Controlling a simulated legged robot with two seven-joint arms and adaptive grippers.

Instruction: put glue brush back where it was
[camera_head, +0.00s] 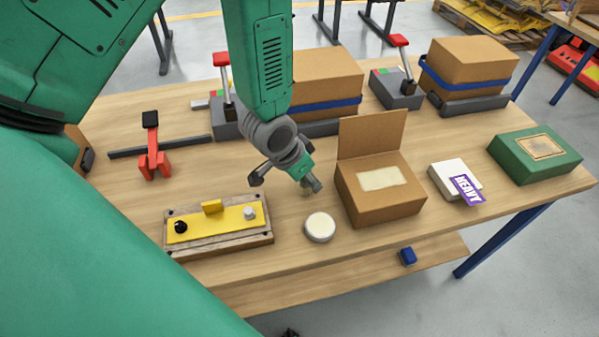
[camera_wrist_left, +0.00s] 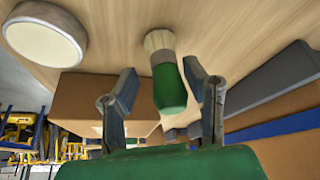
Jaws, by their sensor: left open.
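The glue brush, with a green handle (camera_wrist_left: 169,90) and pale bristles, shows between the fingers of my left gripper (camera_wrist_left: 163,92) in the left wrist view. The fingers stand apart on either side of the handle; I cannot tell whether either touches it. In the head view my left gripper (camera_head: 286,182) is low over the table, left of the open cardboard box, with little of the brush visible. A round pot with a pale top (camera_head: 320,227) stands nearby on the table; it also shows in the left wrist view (camera_wrist_left: 45,34). My right gripper is out of view.
An open cardboard box (camera_head: 378,205) is close on the right. A yellow-topped wooden fixture (camera_head: 217,227) lies at front left, a red clamp (camera_head: 152,160) behind it. Strapped boxes (camera_head: 470,66) stand at the back. A green box (camera_head: 535,155) is far right.

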